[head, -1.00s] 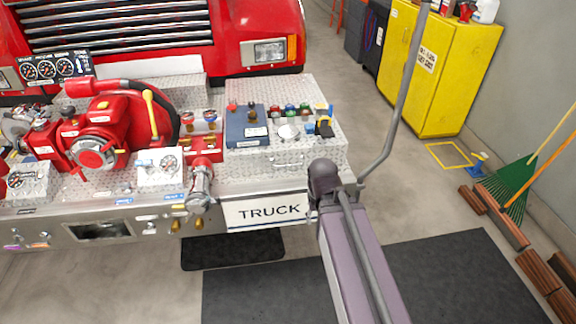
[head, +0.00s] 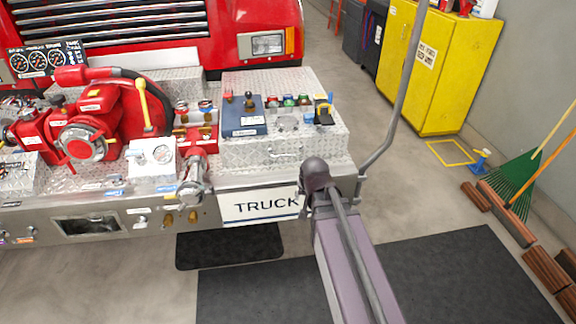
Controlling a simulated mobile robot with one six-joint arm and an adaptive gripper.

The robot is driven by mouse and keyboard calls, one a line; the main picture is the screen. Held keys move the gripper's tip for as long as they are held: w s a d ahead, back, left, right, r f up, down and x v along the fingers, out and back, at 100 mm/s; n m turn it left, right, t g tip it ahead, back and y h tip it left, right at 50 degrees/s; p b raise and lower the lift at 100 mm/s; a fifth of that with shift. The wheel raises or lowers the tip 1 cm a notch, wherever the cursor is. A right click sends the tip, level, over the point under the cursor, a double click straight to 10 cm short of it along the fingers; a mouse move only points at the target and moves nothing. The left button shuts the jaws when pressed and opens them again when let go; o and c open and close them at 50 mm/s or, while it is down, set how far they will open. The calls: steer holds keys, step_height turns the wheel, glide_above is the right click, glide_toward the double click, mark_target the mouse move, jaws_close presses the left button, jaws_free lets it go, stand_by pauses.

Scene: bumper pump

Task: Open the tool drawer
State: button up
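The tool drawer appears to be the diamond-plate front (head: 250,155) of the silver box on the right end of the truck's bumper. It has a small bar handle (head: 285,155) near its middle and looks closed, flush with the box. My purple arm link rises from the bottom of the head view to a dark rounded joint, just right of the TRUCK sign and below the drawer's right part. No gripper fingers can be made out, and nothing is seen touching the handle.
A blue case (head: 245,118), coloured fittings and a yellow-and-blue item (head: 323,108) sit on the box. A red pump (head: 90,130) stands left. A grey upright rod (head: 405,95) rises at the right bumper corner. Open floor lies toward the yellow cabinet (head: 430,70).

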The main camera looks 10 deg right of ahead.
steer(key=w+f+m+t+b, duration=0.6)
steer(key=w+f+b, duration=0.3)
steer(key=w+b, duration=0.35)
steer(key=m+t+b, duration=0.8)
steer(key=t+b, duration=0.2)
steer(key=b, duration=1.1)
glide_toward(287, 155)
steer(key=s+f, duration=0.1)
steer(key=s, duration=0.2)
steer(key=shift+s+d+f, duration=0.1)
steer(key=shift+s+f, duration=0.05)
steer(key=shift+f, duration=0.05)
steer(key=w+r+p, duration=0.1)
steer(key=w, duration=0.8)
steer(key=w+r+p, duration=0.1)
steer(key=w, duration=0.3)
steer(key=shift+w+r+p, duration=0.3)
steer(key=shift+r+p, duration=0.05)
jaws_close()
